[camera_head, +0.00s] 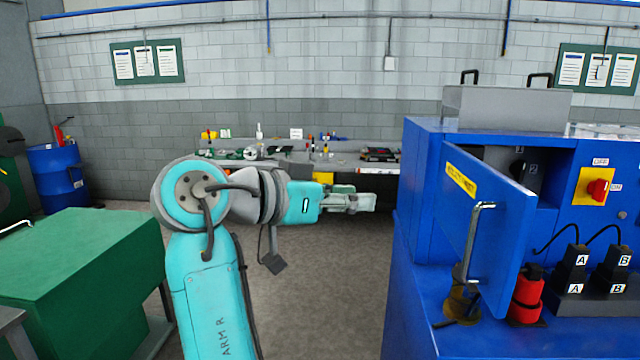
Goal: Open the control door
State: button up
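The control door (500,225) is a blue panel on the blue machine at right. It stands swung outward, its free edge toward me, with the compartment partly visible behind it. A yellow label (460,181) is at its upper left, and a silver bar handle (474,245) is on the face turned toward me. Inside the compartment (525,168) are dark switch parts, one marked 2; the door hides the rest. My gripper (372,200) is in mid-air left of the machine, apart from the door and handle. It holds nothing visible; its finger gap is unclear from this side.
A red rotary switch (597,190), black plugs marked A and B (575,262) and a red bottle-like object (527,295) are on the machine near the door. A brass-coloured item (462,303) lies below the handle.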

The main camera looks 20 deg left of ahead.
aim_at(487, 217)
jog(key=i+j, duration=0.15)
jog(key=j, duration=0.2)
jog(key=i+j, duration=0.1)
jog(key=j, duration=0.3)
jog(key=i+j, duration=0.15)
jog(key=j, duration=0.2)
